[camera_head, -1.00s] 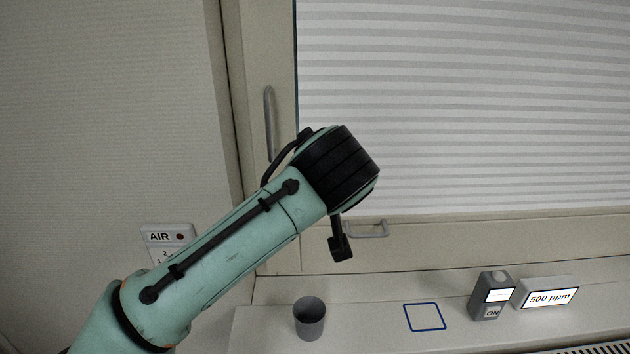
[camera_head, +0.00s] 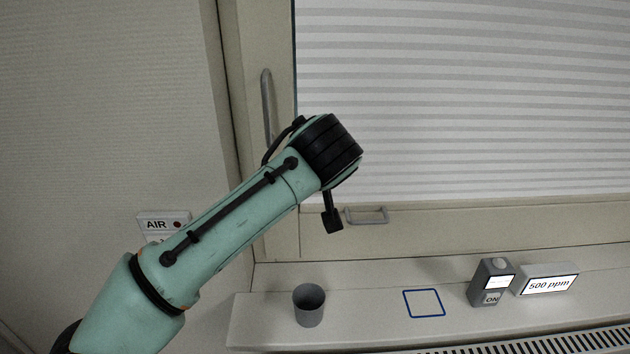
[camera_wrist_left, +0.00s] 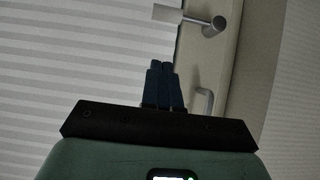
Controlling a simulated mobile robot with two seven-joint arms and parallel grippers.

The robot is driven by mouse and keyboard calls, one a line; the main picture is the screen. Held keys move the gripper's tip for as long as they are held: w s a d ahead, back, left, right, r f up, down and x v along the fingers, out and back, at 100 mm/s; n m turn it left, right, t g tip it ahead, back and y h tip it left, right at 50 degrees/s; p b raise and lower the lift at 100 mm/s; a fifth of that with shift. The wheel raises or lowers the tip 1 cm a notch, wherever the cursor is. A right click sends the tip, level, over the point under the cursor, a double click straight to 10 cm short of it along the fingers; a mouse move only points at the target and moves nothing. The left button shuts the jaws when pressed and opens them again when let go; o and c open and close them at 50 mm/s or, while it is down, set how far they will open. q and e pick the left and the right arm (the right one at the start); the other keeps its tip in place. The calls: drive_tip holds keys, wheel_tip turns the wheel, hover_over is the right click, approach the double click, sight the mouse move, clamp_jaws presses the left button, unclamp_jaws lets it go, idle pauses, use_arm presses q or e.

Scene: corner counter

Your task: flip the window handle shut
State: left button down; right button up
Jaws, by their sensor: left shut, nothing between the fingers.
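In the left wrist view, a grey window handle (camera_wrist_left: 207,24) sticks out from the pale window frame, its lever pointing left across the blind. My left gripper (camera_wrist_left: 160,66) is shut and empty, its dark fingers together below the lever end, apart from it in the picture. Depth between them is hard to judge. In the head view my left arm crosses the frame's left side; its wrist hides the fingers, and I do not make out this lever there. A slim upright grey bar handle (camera_head: 266,105) shows on the frame's left side. My right gripper is not in view.
A second grey bar (camera_wrist_left: 204,104) sits on the frame in the wrist view. A horizontal pull (camera_head: 367,215) is on the lower frame. The sill below holds a grey cup (camera_head: 309,305), a blue square outline (camera_head: 424,303), a grey device (camera_head: 492,283) and a 500 ppm display (camera_head: 547,281).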

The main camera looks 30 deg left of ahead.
use_arm(q)
drive_tip(key=w+a+f, duration=0.2)
drive_tip(key=w+f, duration=0.2)
drive_tip(key=f, duration=0.2)
drive_tip(key=shift+a+f, duration=0.3)
drive_tip(key=shift+f, duration=0.05)
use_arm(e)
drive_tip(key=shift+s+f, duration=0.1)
use_arm(q)
drive_tip(key=shift+w, duration=0.15)
